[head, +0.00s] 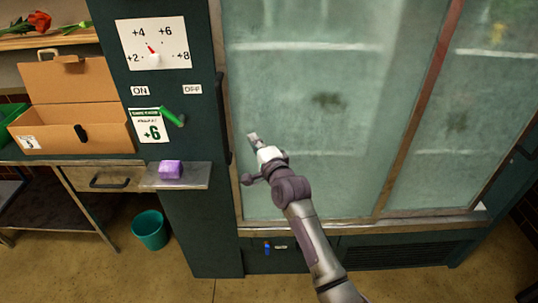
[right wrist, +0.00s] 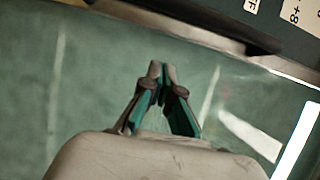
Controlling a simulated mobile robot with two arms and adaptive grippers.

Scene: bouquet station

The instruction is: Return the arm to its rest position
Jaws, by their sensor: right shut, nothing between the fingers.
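My right arm comes in from the bottom of the head view, and its gripper (head: 253,139) is in front of the glass cabinet door (head: 310,110), close to the door's left edge. In the right wrist view the gripper's two fingers (right wrist: 161,70) meet at their tips with nothing between them, against the greenish glass. I cannot tell whether they touch the glass. My left gripper is not in view.
Left of the door are a dial (head: 154,57) with its red pointer toward +4, a green lever (head: 172,117) and a +6 card (head: 150,126). A purple block (head: 171,169) sits on a small shelf (head: 197,177). A cardboard box (head: 68,80) and teal bucket (head: 150,231) stand farther left.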

